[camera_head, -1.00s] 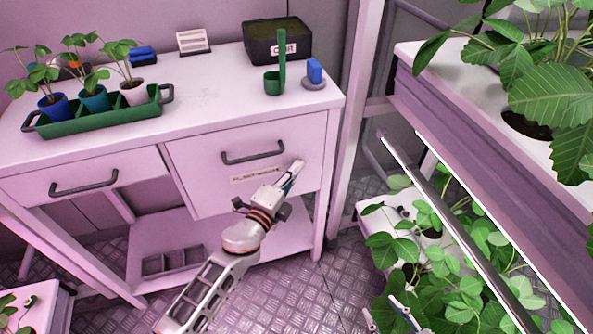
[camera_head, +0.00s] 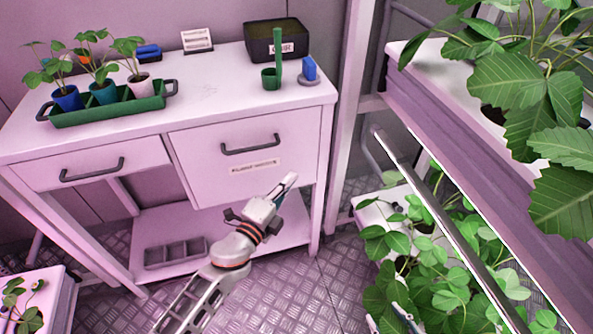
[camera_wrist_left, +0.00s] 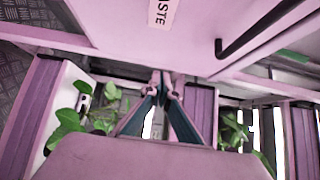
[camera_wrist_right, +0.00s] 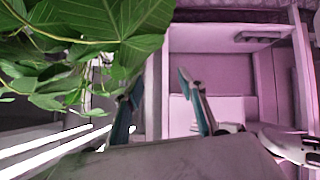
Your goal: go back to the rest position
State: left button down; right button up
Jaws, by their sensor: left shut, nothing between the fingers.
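My left gripper (camera_head: 286,186) is in front of the bench, just below the label of the right-hand drawer (camera_head: 295,135). It is shut and empty; its fingertips meet in the left wrist view (camera_wrist_left: 160,84), where the drawer's dark handle (camera_wrist_left: 262,28) shows above them. In the head view a gap shows between the gripper and the drawer handle. My right gripper (camera_head: 390,320) is low at the bottom edge, beside the leafy plants and partly cut off. In the right wrist view (camera_wrist_right: 160,98) its fingers stand apart with nothing between them.
A plant rack (camera_head: 440,130) with a metal rail stands right. Foliage (camera_head: 430,280) crowds my right gripper.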

pick_arm(q)
jog(key=s+a+f+n+g+y+p, duration=0.1)
jog(key=s+a+f+n+y+p, duration=0.1)
jog(key=s+a+n, duration=0.4)
jog(key=s+a+f+n+g+y+p, duration=0.2)
jog(key=s+a+n, duration=0.4)
jog(key=s, duration=0.8)
jog(key=s+a+f+n+g+y+p, duration=0.2)
jog(key=s+a+f+n+p, duration=0.2)
jog(key=s, duration=0.7)
jog(key=a+f+n, duration=0.1)
jog(key=a+n, duration=0.1)
jog(key=n, duration=0.1)
jog(key=shift+a+f+n, duration=0.25)
jog(key=shift+a+n, duration=0.05)
jog(key=shift+a, duration=0.1)
pick_arm(e)
jog(key=shift+m, duration=0.3)
jog(key=r, duration=0.1)
jog(key=a+r, duration=0.1)
jog(key=r, duration=0.2)
jog(key=shift+s+a+r, duration=0.25)
jog(key=shift+r, duration=0.15)
jog(key=shift+w+r, duration=0.25)
jog(key=shift+r, duration=0.1)
